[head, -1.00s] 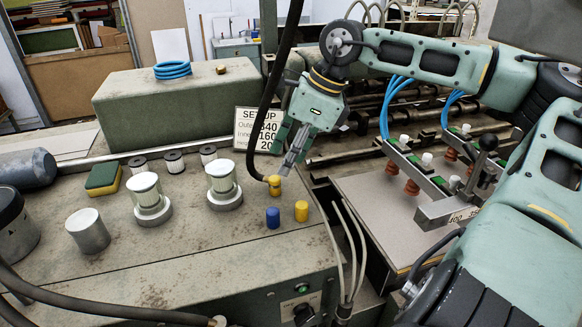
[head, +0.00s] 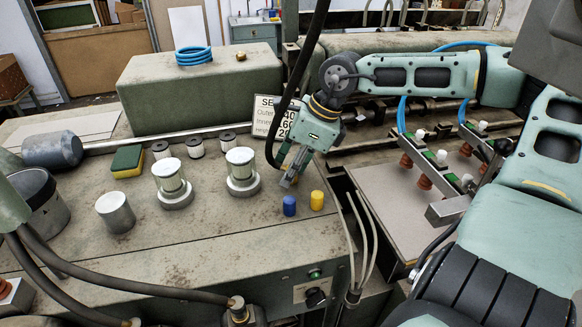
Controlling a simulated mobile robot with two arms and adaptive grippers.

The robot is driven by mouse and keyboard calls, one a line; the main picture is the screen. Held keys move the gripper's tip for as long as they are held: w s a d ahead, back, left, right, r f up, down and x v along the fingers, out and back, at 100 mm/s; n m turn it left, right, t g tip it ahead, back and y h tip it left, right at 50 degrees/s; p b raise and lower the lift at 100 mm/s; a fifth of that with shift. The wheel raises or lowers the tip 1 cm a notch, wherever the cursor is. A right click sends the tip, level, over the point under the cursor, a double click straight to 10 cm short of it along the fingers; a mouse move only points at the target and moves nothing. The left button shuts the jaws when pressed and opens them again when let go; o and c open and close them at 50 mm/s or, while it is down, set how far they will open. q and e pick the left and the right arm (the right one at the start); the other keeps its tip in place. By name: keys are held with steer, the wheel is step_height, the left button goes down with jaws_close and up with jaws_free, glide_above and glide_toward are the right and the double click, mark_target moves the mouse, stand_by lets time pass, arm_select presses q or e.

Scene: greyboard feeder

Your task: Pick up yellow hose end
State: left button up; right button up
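My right gripper (head: 289,178) points down at the hose's lower end, just above the bench top. The fingers are seen nearly edge-on, so I cannot tell whether they are shut on the yellow end. My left gripper is out of view.
A blue cap (head: 289,205) and a yellow cap (head: 317,200) stand close in front of the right gripper. Two glass-and-metal cups (head: 241,172) (head: 171,183) and a metal cylinder (head: 116,212) stand to the left. A set-up sign (head: 266,112) is behind.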

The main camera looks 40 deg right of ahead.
jaws_close()
steer(key=shift+r, duration=0.15)
steer(key=shift+w+r+b, duration=0.1)
steer(key=shift+r+b, duration=0.15)
steer(key=shift+b, duration=0.1)
steer(key=r, duration=0.1)
steer(key=r+b, duration=0.2)
steer(key=shift+s+r, duration=0.25)
steer(key=s+d+r+b, duration=0.1)
steer(key=s+r+b, duration=0.5)
steer(key=s, duration=0.5)
steer(key=shift+d+r, duration=0.35)
steer(key=shift+d, duration=0.05)
steer(key=shift+s, duration=0.1)
